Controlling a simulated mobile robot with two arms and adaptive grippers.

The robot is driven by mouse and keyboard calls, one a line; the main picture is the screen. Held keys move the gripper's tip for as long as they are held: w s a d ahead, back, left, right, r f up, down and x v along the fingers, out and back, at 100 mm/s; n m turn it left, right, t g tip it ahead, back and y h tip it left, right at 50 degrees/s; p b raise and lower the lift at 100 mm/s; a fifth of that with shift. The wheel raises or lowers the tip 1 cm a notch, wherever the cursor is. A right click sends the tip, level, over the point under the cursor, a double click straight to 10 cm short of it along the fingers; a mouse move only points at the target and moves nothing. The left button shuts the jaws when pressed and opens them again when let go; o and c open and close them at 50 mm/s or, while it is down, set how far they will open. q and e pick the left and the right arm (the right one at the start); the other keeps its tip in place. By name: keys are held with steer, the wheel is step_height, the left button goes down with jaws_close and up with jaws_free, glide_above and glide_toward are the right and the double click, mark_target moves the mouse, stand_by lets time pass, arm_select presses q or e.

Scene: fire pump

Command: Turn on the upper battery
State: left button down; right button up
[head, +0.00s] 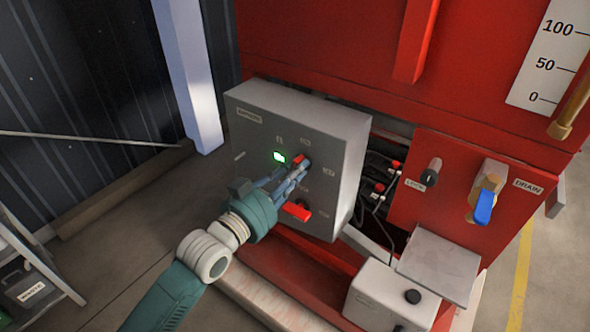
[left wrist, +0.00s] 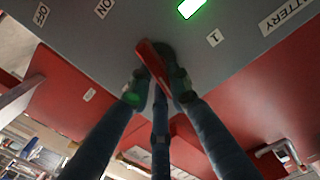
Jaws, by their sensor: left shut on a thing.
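The grey battery box (head: 250,112) stands left of the red panel in the head view. Its upper battery switch has a red handle (head: 299,158), partly hidden by my fingers. My left gripper (head: 292,170) is shut on this handle. In the left wrist view the red handle (left wrist: 152,62) sits tilted between the fingers of the gripper (left wrist: 158,88), near the labels ON, OFF and 1. A green light (head: 279,156) is lit beside the switch; it also shows in the left wrist view (left wrist: 190,8). The lower red switch handle (head: 297,211) is free. My right gripper is out of view.
A red panel with a black knob (head: 432,171) and a blue-tipped drain lever (head: 484,206) is at the right. Cables run between it and the box. A white box (head: 390,297) stands in front. Open floor lies at the left.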

arm_select(q)
steer(key=n+p, duration=0.1)
steer(key=n, duration=0.1)
steer(key=shift+a+r+n, duration=0.1)
steer(key=shift+n, duration=0.3)
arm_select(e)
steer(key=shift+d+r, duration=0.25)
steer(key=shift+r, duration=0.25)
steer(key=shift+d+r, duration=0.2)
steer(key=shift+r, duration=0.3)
arm_select(q)
steer(key=c, duration=1.6)
jaws_free()
steer(key=shift+w, duration=0.1)
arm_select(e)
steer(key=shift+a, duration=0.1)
